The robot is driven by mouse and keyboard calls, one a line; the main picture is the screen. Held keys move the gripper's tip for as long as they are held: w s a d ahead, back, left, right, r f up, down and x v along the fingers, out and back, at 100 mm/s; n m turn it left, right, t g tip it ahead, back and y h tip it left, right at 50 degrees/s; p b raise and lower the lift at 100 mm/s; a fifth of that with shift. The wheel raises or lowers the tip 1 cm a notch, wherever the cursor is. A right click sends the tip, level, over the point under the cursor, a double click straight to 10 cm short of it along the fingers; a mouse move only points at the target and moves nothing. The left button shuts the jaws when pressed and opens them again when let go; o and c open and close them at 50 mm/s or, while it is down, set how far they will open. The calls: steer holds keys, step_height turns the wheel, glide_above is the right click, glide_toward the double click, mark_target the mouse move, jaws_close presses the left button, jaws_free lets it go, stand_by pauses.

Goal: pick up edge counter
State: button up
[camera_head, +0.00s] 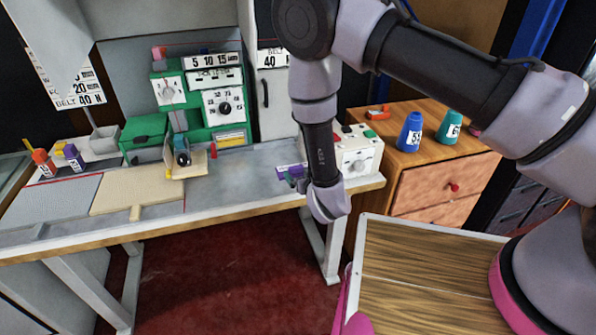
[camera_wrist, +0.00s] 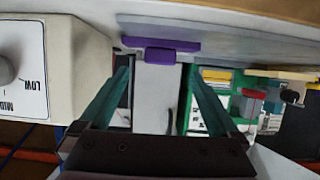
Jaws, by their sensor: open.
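A small purple piece, which may be the edge counter (camera_head: 291,171), lies on the grey table top, left of the white dial box. In the wrist view, the edge counter (camera_wrist: 160,56) shows as a purple block against a longer purple strip, ahead of and between my finger ends. My gripper (camera_wrist: 158,72) is open, its two green fingers apart with nothing held between them. In the head view, only a bit of my gripper (camera_head: 296,183) shows beside my wrist, close to the purple piece. Whether the fingers touch it, I cannot tell.
The white dial box (camera_head: 359,151) stands close by; it also fills the left of the wrist view (camera_wrist: 50,60). The table's middle (camera_head: 240,175) is clear.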

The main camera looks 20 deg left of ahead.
mark_target(297, 169)
steer(key=shift+x, duration=3.5)
steer(key=shift+f, duration=0.1)
steer(key=c, duration=1.5)
